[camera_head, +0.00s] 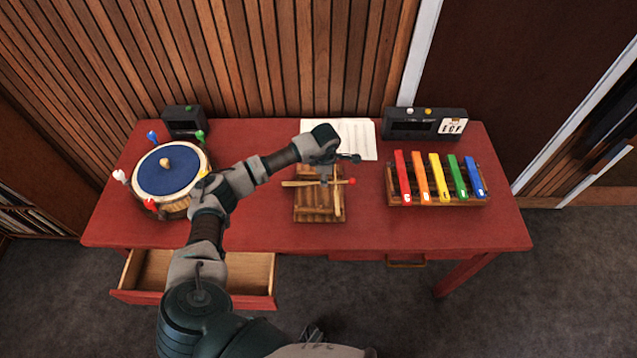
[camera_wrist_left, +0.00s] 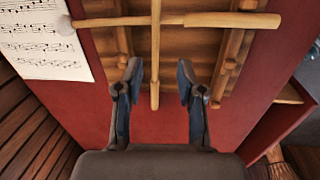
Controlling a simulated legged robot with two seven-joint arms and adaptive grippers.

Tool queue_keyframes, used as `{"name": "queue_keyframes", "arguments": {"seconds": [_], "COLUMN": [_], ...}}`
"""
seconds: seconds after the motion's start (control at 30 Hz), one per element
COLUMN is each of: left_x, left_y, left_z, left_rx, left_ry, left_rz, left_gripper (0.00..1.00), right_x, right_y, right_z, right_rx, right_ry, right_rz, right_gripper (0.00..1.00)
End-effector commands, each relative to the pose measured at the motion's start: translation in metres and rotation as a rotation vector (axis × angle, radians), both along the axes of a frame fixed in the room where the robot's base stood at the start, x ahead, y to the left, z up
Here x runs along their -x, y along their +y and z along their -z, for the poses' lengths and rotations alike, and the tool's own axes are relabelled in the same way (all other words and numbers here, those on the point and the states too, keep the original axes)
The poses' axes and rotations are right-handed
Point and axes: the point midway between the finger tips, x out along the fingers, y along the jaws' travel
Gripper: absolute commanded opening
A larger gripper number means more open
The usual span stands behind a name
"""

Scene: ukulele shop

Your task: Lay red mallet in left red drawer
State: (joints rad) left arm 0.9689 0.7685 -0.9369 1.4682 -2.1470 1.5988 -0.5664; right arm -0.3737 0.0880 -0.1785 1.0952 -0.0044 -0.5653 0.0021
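The red mallet (camera_head: 300,184) lies crosswise on the wooden rack (camera_head: 318,214), its red head at the right. In the left wrist view its pale handle (camera_wrist_left: 155,97) reaches in from the top edge, and its head is out of sight. My left gripper (camera_head: 326,177) is above the rack; in the wrist view (camera_wrist_left: 161,82) its fingers are open, with the handle showing between their tips. I cannot tell whether they touch it. The left red drawer (camera_head: 192,299) is pulled open below the table's left front; its visible floor is bare.
A second mallet with a pale head (camera_wrist_left: 65,25) lies across the rack. A blue-topped drum (camera_head: 165,180) stands at the left, a coloured xylophone (camera_head: 438,180) at the right. Sheet music (camera_head: 355,135) lies behind the rack. My left arm passes over the drawer.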

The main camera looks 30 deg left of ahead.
Motion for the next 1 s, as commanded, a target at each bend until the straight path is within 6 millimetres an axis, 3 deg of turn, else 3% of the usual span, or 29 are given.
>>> {"name": "queue_keyframes", "arguments": {"seconds": [0.27,0.5,0.8,0.97,1.0], "left_x": [-0.004,-0.01,-0.012,-0.012,-0.012], "left_y": [0.002,0.01,0.014,0.013,0.013], "left_z": [0.024,0.058,0.065,0.065,0.065], "left_rx": [-0.002,0.0,0.001,0.001,0.001], "left_ry": [0.002,0.002,-0.002,-0.002,-0.002], "left_rz": [-0.001,0.0,0.001,0.001,0.001], "left_gripper": [0.38,0.38,0.38,0.01,0.0], "right_x": [-0.001,0.0,-0.001,-0.002,-0.002], "right_y": [0.0,-0.001,-0.005,-0.003,-0.002], "right_z": [0.0,0.002,0.001,0.0,0.0], "right_rx": [-0.001,0.0,0.005,0.003,0.002], "right_ry": [0.0,-0.001,0.002,-0.002,-0.001], "right_rz": [-0.001,-0.002,-0.003,-0.003,-0.002], "right_gripper": [0.4,0.4,0.4,0.4,0.4]}}
